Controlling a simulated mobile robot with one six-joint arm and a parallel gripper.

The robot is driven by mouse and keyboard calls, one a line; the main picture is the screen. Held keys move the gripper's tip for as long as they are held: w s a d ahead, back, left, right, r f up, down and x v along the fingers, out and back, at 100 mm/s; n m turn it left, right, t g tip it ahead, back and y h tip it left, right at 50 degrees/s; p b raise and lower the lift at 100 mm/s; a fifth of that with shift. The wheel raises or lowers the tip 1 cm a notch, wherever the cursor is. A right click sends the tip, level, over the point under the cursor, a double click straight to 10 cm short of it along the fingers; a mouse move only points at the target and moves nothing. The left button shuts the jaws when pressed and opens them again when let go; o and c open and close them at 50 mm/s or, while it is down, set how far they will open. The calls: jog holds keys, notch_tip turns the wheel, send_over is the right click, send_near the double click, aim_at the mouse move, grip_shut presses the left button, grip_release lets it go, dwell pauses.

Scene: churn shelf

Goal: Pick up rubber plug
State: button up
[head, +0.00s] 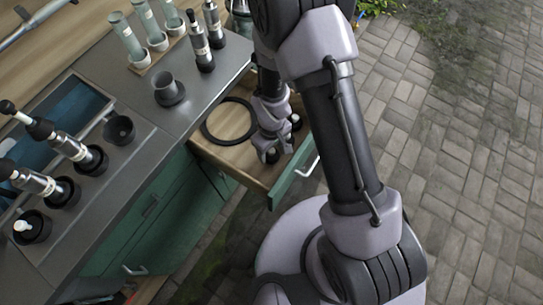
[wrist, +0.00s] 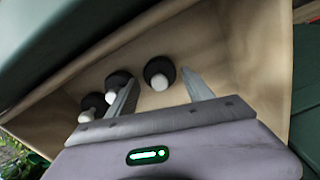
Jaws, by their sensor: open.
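Several rubber plugs, dark rounded bodies with white ends, sit in the open wooden drawer. In the wrist view one rubber plug (wrist: 158,73) lies between the tips of my open gripper (wrist: 160,77), with gaps on both sides. A second plug (wrist: 118,80) is just outside the left finger, which partly hides it. A third plug (wrist: 92,104) is further left and lower. In the head view my gripper (head: 272,143) reaches down into the drawer, with one plug (head: 271,155) at its fingers and another (head: 296,120) beyond it to the right.
The drawer (head: 283,178) has close side walls around my gripper. A thin black ring (head: 228,119) appears to lie by the drawer's left side. The grey counter (head: 135,85) holds a dark cup (head: 168,90) and several bottles and tools. Paved floor is open at right.

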aim_at(271, 154)
notch_tip(271, 154, down, 3)
jog(key=shift+f+b, duration=0.1)
jog(key=shift+b, duration=0.3)
jog(key=shift+r, duration=0.2)
jog(key=shift+c, duration=0.4)
jog(key=c, duration=1)
notch_tip(271, 154, up, 10)
jog(key=p, duration=0.5)
jog(key=shift+r, duration=0.15)
jog(key=shift+c, duration=0.2)
notch_tip(271, 154, up, 8)
jog(key=p, duration=0.5)
jog(key=w+d+r+m+b, duration=0.5)
jog(key=d+m, duration=0.2)
jog(key=d, duration=0.3)
jog(key=shift+d, duration=0.35)
jog(key=shift+w+r, duration=0.1)
